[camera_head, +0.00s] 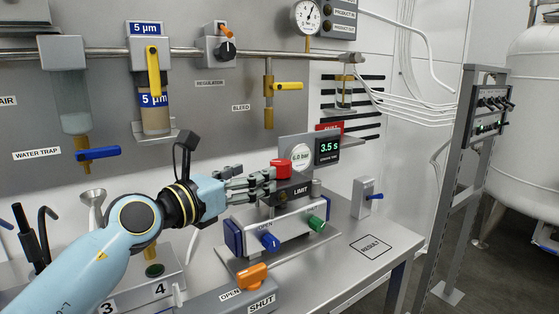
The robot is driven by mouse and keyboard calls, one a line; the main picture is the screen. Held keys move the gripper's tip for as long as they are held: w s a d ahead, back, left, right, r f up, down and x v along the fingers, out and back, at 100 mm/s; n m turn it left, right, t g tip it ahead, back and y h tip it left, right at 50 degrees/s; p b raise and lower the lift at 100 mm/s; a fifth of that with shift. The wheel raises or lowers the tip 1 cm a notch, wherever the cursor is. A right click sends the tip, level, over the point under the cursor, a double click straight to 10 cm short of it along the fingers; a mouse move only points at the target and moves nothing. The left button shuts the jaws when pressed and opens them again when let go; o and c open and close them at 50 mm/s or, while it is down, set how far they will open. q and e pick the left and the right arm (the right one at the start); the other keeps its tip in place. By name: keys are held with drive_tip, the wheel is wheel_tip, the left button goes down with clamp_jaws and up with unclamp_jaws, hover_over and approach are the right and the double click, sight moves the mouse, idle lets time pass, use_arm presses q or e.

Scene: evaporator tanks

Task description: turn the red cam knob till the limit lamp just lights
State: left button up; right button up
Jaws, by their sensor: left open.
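The red cam knob (282,168) sits on top of a dark block in the middle of the view. The block carries a white LIMIT label (301,190) on its front. A small dark round spot beside the label may be the limit lamp; it shows no glow. My left gripper (268,182) reaches in from the left, its open fingers level with and just below the knob. The fingers overlap the knob's left side in the picture; I cannot tell whether they touch it. My right gripper is not in view.
Below are a clamp fixture with a blue knob (270,241) and a green knob (317,223), and an orange handle (252,277). The RESULT square (370,248) is bare.

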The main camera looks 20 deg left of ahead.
sight(281, 162)
use_arm(q)
drive_tip(key=x, duration=0.5)
drive_tip(key=shift+w+d+r+b, duration=0.1)
drive_tip(key=shift+d+b, duration=0.1)
drive_tip(key=shift+b, duration=0.1)
drive_tip(key=x, duration=0.3)
drive_tip(key=shift+w, duration=0.2)
drive_tip(key=shift+w+d, duration=0.2)
drive_tip(key=shift+w, duration=0.1)
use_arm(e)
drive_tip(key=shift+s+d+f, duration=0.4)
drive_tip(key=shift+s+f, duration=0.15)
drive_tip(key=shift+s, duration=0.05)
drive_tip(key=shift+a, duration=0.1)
